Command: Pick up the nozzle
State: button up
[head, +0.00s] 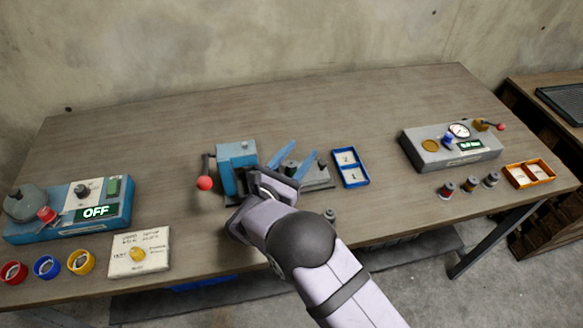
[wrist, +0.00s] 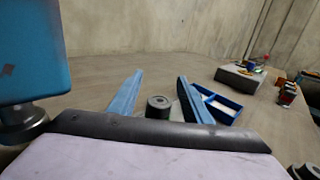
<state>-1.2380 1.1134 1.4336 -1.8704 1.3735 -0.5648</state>
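My gripper (head: 304,147) is open over the middle of the table, with its two blue fingers apart. In the wrist view the gripper (wrist: 160,84) also shows nothing held. A short dark grey cylinder with a hole in its top (wrist: 158,106), possibly the nozzle, stands upright beyond and between the fingers. In the head view it is partly hidden by the fingers, near a grey fixture (head: 318,178). Another small grey cylinder (head: 329,215) stands near the table's front edge. I cannot tell for certain which is the nozzle.
A blue machine (head: 238,155) with a red-knobbed lever stands close left of my gripper. A blue two-part tray (head: 366,181) is to the right. A gauge box (head: 430,155), several small cylinders and an orange tray (head: 552,178) lie farther right. The table's back is clear.

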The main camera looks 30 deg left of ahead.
grip_shut()
jog(key=shift+r, duration=0.2)
jog(key=shift+r+b, duration=0.3)
jog(key=shift+r, duration=0.15)
jog(key=shift+s+a+r, duration=0.1)
jog(key=shift+s, duration=0.2)
jog(key=s+b, duration=0.1)
jog(key=s, duration=0.4)
jog(key=s+b, duration=0.1)
jog(key=s, duration=0.5)
jog(key=s+b, duration=0.1)
jog(key=s, duration=0.5)
jog(key=shift+s+d+b, duration=0.25)
jog(key=shift+d+b, duration=0.05)
jog(key=shift+b, duration=0.1)
